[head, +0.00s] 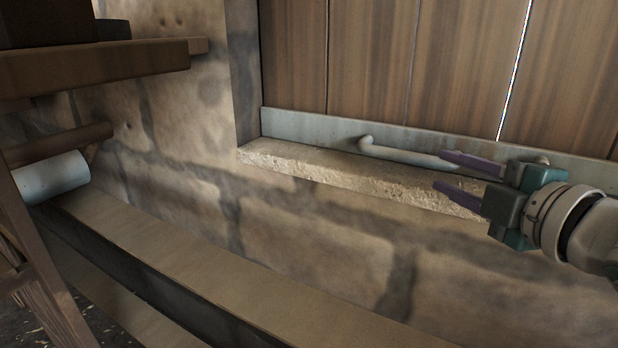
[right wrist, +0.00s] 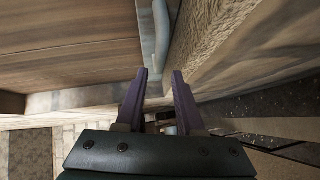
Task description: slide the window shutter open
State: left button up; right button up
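The window shutter (head: 365,60) is made of upright brown planks with a pale metal strip (head: 310,127) along its bottom. A pale bar handle (head: 405,154) is fixed to that strip. The shutter fills the window recess in the head view, and a thin bright gap shows between two planks. My right gripper (head: 450,172) is open at the handle's right part, its purple fingers pointing left. In the right wrist view the handle (right wrist: 161,35) lies ahead, between the lines of the open fingers (right wrist: 158,85); I see no grip on it. My left gripper is not in view.
A stone sill (head: 350,176) runs just below the handle, close to my right gripper. A wooden shelf (head: 95,66) and a white cylinder (head: 52,178) are at the left. A long ledge (head: 200,255) crosses below the stone wall.

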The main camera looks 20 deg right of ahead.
aim_at(414, 161)
jog(key=w, duration=0.3)
jog(key=w+f+b, duration=0.1)
jog(key=w, duration=0.1)
jog(key=w+b, duration=0.1)
jog(key=w, duration=0.2)
jog(key=shift+w+d+f, duration=0.25)
jog(key=shift+w, duration=0.1)
jog(key=shift+w+b, duration=0.3)
jog(key=shift+w, duration=0.3)
jog(key=shift+c, duration=0.3)
grip_shut()
